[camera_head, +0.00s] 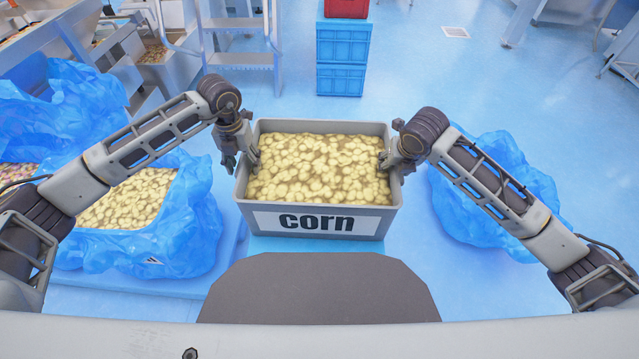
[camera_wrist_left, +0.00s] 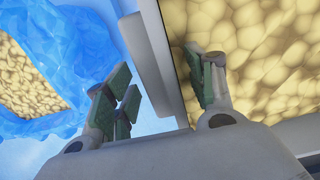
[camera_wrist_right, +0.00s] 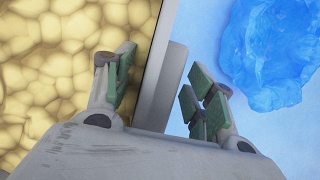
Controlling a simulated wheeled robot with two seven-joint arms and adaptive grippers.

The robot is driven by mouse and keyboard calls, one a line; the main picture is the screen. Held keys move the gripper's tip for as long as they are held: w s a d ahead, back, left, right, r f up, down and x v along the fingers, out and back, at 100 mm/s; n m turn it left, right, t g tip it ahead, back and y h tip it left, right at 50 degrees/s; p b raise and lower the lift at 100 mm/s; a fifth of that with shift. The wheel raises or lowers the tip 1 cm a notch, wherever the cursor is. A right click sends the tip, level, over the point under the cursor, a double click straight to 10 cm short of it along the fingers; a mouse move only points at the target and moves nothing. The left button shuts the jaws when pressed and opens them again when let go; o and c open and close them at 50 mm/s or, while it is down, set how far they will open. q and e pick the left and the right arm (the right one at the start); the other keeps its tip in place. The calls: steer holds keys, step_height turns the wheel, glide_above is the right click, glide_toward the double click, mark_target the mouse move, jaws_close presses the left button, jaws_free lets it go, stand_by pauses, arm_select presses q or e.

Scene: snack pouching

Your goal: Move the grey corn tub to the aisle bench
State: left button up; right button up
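The grey corn tub (camera_head: 377,222) stands in front of me in the head view, full of pale yellow pieces, its label reading "corn". My left gripper (camera_head: 240,155) straddles the tub's left wall; in the left wrist view its green-padded fingers (camera_wrist_left: 160,95) are spread, one inside over the corn and the others outside. My right gripper (camera_head: 396,162) straddles the right wall likewise; in the right wrist view its fingers (camera_wrist_right: 160,90) are apart with the tub rim (camera_wrist_right: 160,85) between them. Both grippers show gaps to the wall. The aisle bench cannot be made out for certain.
A blue-lined container (camera_head: 195,215) of similar pieces sits left of the tub. A blue plastic bag (camera_head: 490,205) lies to the right. Stacked blue crates (camera_head: 343,45) with a red crate (camera_head: 346,8) on top and metal steps (camera_head: 240,58) stand behind. Open blue floor lies at the back right.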

arm_select(q)
jaws_close()
arm_select(e)
jaws_close()
arm_select(q)
steer(key=shift+w+r, duration=0.15)
arm_select(e)
steer(key=shift+w+r, duration=0.15)
arm_select(q)
steer(key=shift+r+p, duration=0.2)
steer(key=shift+p, duration=0.1)
arm_select(e)
steer(key=shift+r, duration=0.25)
